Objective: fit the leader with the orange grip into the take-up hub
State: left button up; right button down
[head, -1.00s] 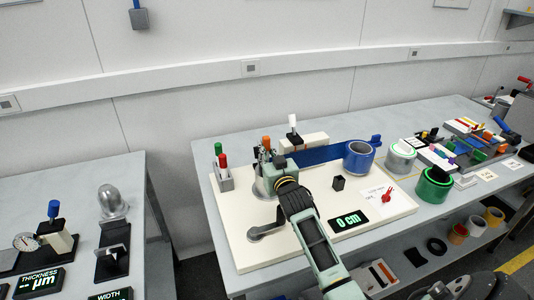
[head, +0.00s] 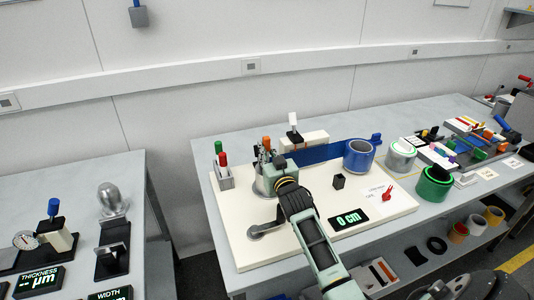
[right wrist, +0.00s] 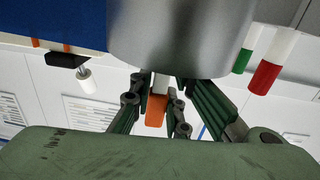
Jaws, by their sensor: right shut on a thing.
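The orange grip (head: 266,142) of the leader stands upright at the top of the metal take-up hub (head: 261,187). My right gripper (head: 265,157) is shut on the grip at the hub. In the right wrist view, the orange grip (right wrist: 156,111) sits between the fingers, with a short white part joining it toward the hub's edge (right wrist: 185,40). I cannot tell whether the leader is inside the hub's slot. A blue film (head: 318,154) runs from the hub area to the blue roll (head: 359,156) on the right. My left gripper is not in view.
A pen stand (head: 224,177) with green and red caps is left of the hub. A white-handled tool (head: 293,128) is behind the film. A small black block (head: 339,181), a "0 cm" display (head: 349,219) and a red clip (head: 387,193) lie to the right.

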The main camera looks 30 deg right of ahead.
jog(key=shift+f, duration=0.4)
jog(key=c, duration=1.6)
grip_release()
jog(key=shift+s+f, duration=0.1)
